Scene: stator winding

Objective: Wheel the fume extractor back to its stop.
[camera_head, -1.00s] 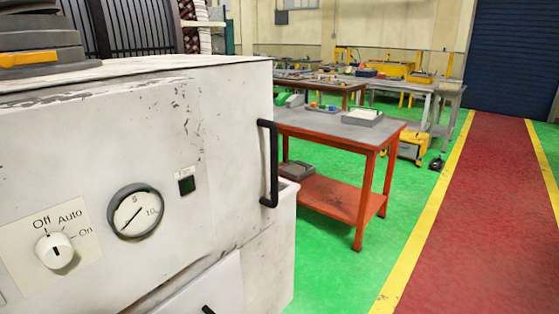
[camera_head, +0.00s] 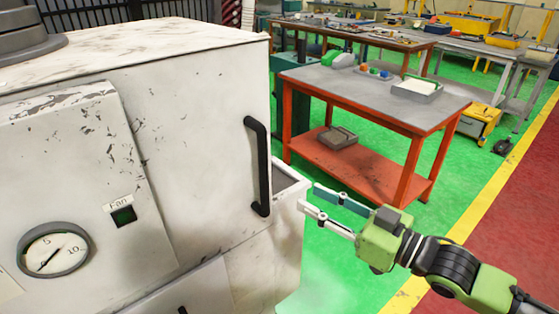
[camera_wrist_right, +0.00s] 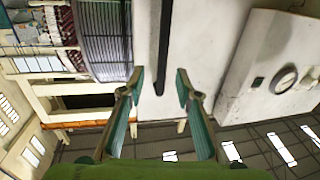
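The fume extractor (camera_head: 195,110) is a worn white cabinet that fills the left of the head view. It has a round gauge (camera_head: 52,250), a small dark switch marked Fan (camera_head: 123,216) and a black upright bar handle (camera_head: 257,165) on its front. My right gripper (camera_head: 309,198) is open and empty, to the right of the handle and apart from it in the head view. In the right wrist view the black handle (camera_wrist_right: 164,40) runs down between the two spread fingertips (camera_wrist_right: 160,78), with no visible contact. My left gripper is not in view.
An orange-framed table (camera_head: 385,97) with a grey top stands behind the extractor to the right, holding a tray (camera_head: 417,90). More benches stand behind it. Green floor (camera_head: 335,270) lies clear in front, bordered by a yellow line (camera_head: 478,205) and a red walkway (camera_head: 510,250).

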